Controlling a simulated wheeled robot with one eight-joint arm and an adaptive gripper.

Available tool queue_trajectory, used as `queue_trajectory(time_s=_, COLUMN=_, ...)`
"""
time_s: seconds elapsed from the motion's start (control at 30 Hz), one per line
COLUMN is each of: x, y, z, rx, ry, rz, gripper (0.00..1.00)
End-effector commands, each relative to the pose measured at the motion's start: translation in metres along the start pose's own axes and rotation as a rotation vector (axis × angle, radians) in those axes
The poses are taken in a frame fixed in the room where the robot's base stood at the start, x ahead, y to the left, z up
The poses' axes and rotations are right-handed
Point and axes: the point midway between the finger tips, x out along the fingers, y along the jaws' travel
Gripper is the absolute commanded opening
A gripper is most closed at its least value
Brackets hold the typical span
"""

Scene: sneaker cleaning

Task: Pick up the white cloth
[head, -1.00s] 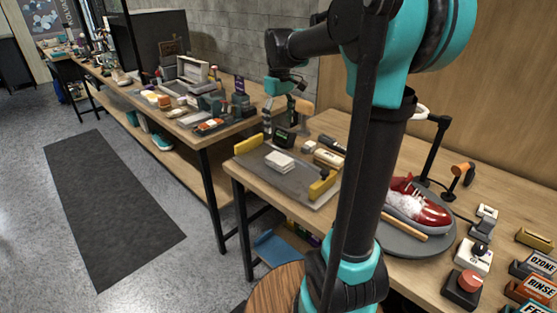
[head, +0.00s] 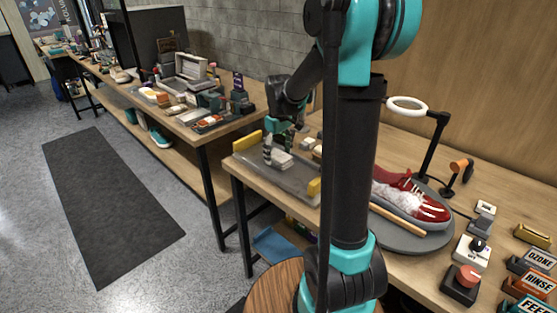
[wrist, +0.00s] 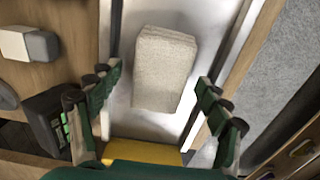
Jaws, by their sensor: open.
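The white cloth (wrist: 165,68) is a folded, thick rectangular pad lying on a grey tray (wrist: 138,122). In the head view the cloth (head: 279,160) sits on the tray (head: 292,183) near its yellow-ended left side. My gripper (wrist: 158,92) is open, its dark green fingers on either side of the cloth's near end in the wrist view, with gaps to both sides. In the head view my gripper (head: 277,150) is just over the cloth and covers part of it. I cannot tell the exact height of the fingertips above the tray.
Yellow blocks (head: 247,141) bound the tray's ends. A dark device with green lights (wrist: 62,122) stands close to the left finger. A red sneaker (head: 425,206) sits on a round grey stand to the right, under a ring lamp (head: 407,106).

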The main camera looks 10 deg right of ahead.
Motion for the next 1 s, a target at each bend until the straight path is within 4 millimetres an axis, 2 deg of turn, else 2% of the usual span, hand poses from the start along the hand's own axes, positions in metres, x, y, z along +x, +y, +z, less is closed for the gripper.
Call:
queue_trajectory(time_s=0.1, x=0.0087, y=-0.0002, z=0.0002, rx=0.0, ry=0.0, rz=0.0, gripper=0.78)
queue_trajectory(time_s=0.33, x=0.0101, y=-0.0003, z=0.0003, rx=0.0, ry=0.0, rz=0.0, gripper=0.78)
queue_trajectory(time_s=0.8, x=0.0098, y=-0.0003, z=0.0003, rx=0.0, ry=0.0, rz=0.0, gripper=0.2)
queue_trajectory(time_s=1.0, x=0.0093, y=-0.0002, z=0.0003, rx=0.0, ry=0.0, rz=0.0, gripper=0.2)
